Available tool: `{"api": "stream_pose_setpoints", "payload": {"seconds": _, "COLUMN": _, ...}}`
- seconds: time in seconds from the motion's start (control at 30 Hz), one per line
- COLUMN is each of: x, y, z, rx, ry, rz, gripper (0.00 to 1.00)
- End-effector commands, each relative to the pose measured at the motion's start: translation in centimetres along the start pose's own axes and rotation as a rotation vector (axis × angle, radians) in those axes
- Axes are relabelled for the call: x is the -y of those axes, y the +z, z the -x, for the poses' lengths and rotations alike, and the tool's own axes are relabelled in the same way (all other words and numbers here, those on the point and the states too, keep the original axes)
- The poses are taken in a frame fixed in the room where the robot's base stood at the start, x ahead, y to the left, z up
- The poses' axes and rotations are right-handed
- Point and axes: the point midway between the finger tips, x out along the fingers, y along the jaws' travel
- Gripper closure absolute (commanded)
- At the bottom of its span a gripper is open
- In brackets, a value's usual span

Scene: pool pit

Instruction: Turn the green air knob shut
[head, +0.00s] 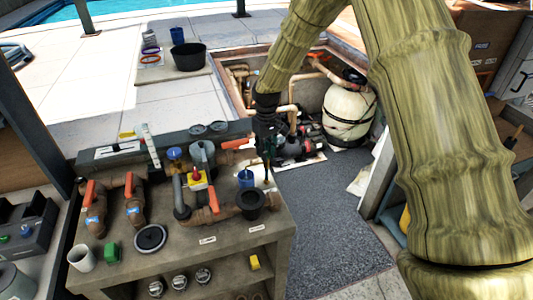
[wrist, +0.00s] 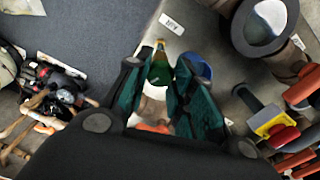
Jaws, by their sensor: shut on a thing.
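The green air knob (wrist: 159,70) shows between my fingertips in the wrist view, with a small brass-coloured part at its far end. My gripper (wrist: 168,78) has dark teal finger pads and is shut on the knob. In the head view my gripper (head: 268,145) points down at the right back edge of the workbench, where its fingers hide most of the knob. I cannot tell how far the knob is turned.
Orange-handled valves (head: 133,192) and a yellow box with a red button (head: 195,180) are left. Pump plumbing (head: 300,148) lies behind right.

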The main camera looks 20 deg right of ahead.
Motion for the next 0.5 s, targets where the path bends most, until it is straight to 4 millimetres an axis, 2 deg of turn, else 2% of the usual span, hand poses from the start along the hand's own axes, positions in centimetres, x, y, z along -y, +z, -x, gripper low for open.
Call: {"api": "stream_pose_setpoints", "payload": {"seconds": 0.5, "x": -0.15, "y": -0.06, "z": 0.02, "rx": -0.002, "ry": 0.003, "rz": -0.491, "gripper": 1.0}}
